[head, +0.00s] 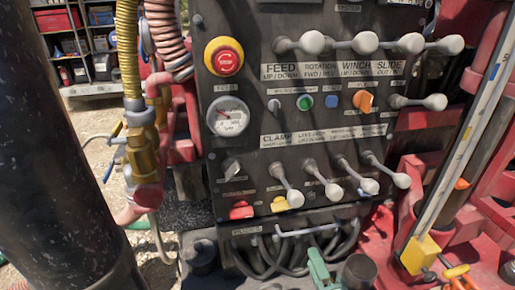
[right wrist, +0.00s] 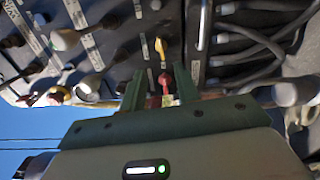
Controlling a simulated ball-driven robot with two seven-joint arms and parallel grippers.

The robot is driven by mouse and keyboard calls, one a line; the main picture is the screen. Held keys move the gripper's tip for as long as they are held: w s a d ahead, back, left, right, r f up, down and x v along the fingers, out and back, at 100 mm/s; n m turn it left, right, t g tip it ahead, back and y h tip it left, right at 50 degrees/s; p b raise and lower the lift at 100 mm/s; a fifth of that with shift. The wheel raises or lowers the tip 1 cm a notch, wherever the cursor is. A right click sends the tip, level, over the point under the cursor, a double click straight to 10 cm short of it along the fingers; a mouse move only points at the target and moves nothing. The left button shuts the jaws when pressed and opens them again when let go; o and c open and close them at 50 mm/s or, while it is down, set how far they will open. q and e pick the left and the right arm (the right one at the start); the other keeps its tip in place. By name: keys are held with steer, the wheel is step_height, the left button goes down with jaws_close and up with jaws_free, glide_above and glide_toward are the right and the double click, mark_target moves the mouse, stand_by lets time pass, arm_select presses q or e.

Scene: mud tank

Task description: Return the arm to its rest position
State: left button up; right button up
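My right gripper (head: 318,266) shows as a green piece at the bottom of the head view, in front of the lower edge of the control panel (head: 262,118). In the right wrist view my right gripper (right wrist: 160,88) has its two green fingers apart. A red knob (right wrist: 165,82) and a yellow knob (right wrist: 161,48) of the panel show between and beyond them. I see nothing held; whether a finger touches the panel I cannot tell. The same red knob (head: 241,210) and yellow knob (head: 288,203) sit low on the panel in the head view. My left gripper is out of view.
Several grey-knobbed levers (head: 366,43) stick out of the panel. A red emergency button (head: 228,60) sits at its upper left. Black cables (head: 285,255) hang below. A large dark cylinder (head: 55,150) stands at left, yellow and red pipes (head: 143,150) beside the panel. Red machinery fills the right.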

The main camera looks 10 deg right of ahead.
steer(key=s+d+f+m+g+h, duration=0.5)
steer(key=s+d+f+m+g, duration=0.3)
steer(key=s+d+m+g, duration=0.35)
steer(key=s+a+f+m+g+y+b, duration=0.1)
steer(key=a+f+b, duration=0.1)
steer(key=f, duration=1.2)
steer(key=s+a+f+g+y+b, duration=0.1)
steer(key=s+a+f+g+y, duration=0.1)
steer(key=f, duration=1.1)
steer(key=s+f+m+g+y+b, duration=0.1)
steer(key=s+f+m+g+b, duration=0.1)
steer(key=s+f, duration=1.8)
steer(key=shift+f+m+b, duration=0.15)
steer(key=shift+m+b, duration=0.45)
steer(key=shift+m, duration=0.15)
